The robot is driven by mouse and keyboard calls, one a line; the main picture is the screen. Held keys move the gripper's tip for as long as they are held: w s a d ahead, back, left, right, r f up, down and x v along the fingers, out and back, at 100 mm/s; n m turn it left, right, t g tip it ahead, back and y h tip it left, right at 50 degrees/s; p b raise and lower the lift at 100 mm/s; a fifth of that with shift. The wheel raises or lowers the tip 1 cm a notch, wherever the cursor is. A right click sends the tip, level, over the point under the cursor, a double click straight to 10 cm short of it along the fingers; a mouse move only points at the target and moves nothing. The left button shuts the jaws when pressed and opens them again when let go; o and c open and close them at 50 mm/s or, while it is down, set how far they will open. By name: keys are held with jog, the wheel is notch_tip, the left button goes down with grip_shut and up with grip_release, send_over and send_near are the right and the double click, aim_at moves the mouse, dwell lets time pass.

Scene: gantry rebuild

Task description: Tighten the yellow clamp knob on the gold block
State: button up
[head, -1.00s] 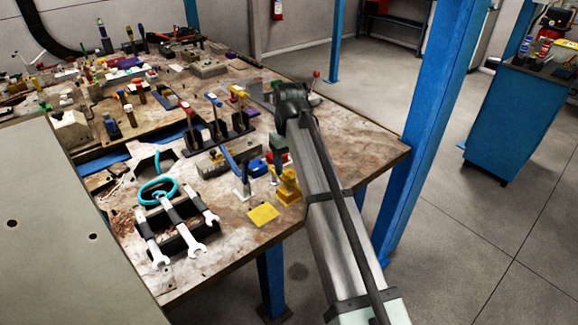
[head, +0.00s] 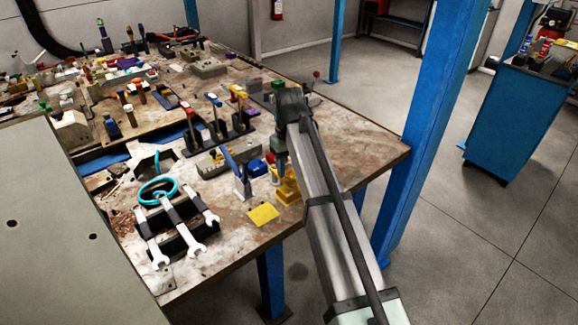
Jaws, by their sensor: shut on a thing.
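The gold block (head: 287,190) stands near the front right edge of the workbench, beside a flat yellow square (head: 263,214). My gripper (head: 281,170) points down at the top of the gold block, with my arm coming in from the lower right. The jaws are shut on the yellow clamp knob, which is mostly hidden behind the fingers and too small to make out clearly.
A blue-handled clamp (head: 236,170) and a blue block (head: 257,168) stand close left of my gripper. Wrenches on a black holder (head: 180,228) and a teal ring (head: 158,190) lie further left. The bench's right corner (head: 375,150) is clear.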

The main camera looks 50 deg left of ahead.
aim_at(290, 172)
jog(key=shift+m, duration=0.3)
jog(key=m, duration=0.5)
jog(key=shift+w, duration=0.1)
jog(key=shift+d+m, duration=0.1)
jog(key=shift+m, duration=2.6)
jog(key=o, duration=0.9)
jog(key=shift+r, duration=0.1)
notch_tip(290, 172, up, 14)
jog(key=shift+f, duration=0.15)
